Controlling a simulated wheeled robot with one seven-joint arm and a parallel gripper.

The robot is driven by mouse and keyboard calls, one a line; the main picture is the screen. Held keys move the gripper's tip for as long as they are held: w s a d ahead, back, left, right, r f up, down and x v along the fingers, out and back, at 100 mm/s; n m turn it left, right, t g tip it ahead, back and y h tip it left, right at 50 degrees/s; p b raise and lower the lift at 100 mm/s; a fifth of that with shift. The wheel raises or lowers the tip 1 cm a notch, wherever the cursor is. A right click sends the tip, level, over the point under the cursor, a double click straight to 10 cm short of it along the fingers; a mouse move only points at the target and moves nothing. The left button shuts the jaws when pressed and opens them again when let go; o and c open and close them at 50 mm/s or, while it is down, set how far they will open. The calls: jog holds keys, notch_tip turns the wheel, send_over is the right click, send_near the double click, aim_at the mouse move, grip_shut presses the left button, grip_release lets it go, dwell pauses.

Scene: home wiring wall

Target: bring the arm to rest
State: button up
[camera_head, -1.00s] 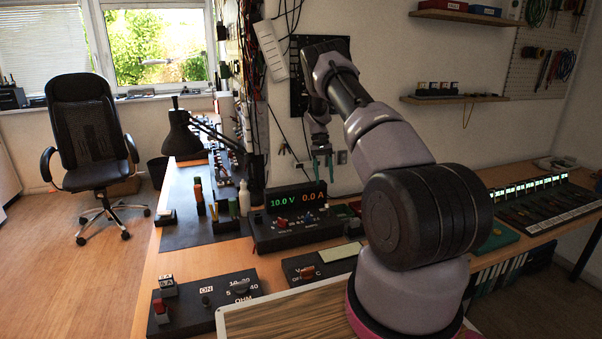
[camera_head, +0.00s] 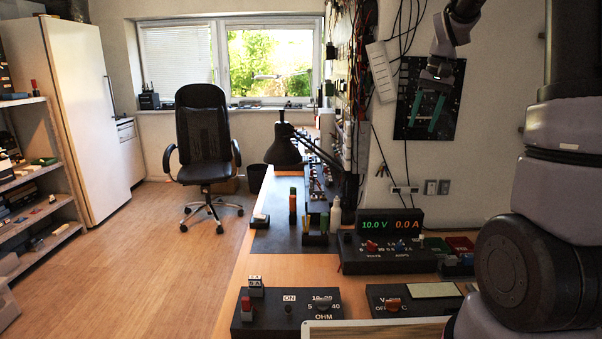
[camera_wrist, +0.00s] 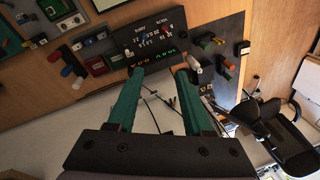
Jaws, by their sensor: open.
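My gripper (camera_head: 427,112) is at the upper right of the head view, with its two green fingers apart and nothing between them. It hangs in the air in front of a black wall panel (camera_head: 402,125), pointing down. In the wrist view the green fingers (camera_wrist: 160,78) also stand apart and empty, above the power supply (camera_wrist: 150,38). My arm rises at the right edge of the head view and hides part of the bench and wall there.
The power supply (camera_head: 388,253) reads 10.0 V and 0.0 A. The OHM box (camera_head: 287,312) lies at the bench front. An office chair (camera_head: 204,150) stands on clear floor. A white fridge (camera_head: 62,110) is at far left.

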jog(key=s+a+r+t, duration=0.1)
jog(key=s+a+t, duration=0.1)
jog(key=s, duration=0.6)
jog(key=s+a+r+t, duration=0.1)
jog(key=s+a+r, duration=0.1)
jog(key=s, duration=0.6)
jog(key=s+a+r+t, duration=0.2)
jog(key=s+a, duration=0.1)
jog(key=s, duration=0.5)
jog(key=shift+s+a+r+t, duration=0.15)
jog(key=shift+s+a+t, duration=0.15)
jog(key=shift+a, duration=0.1)
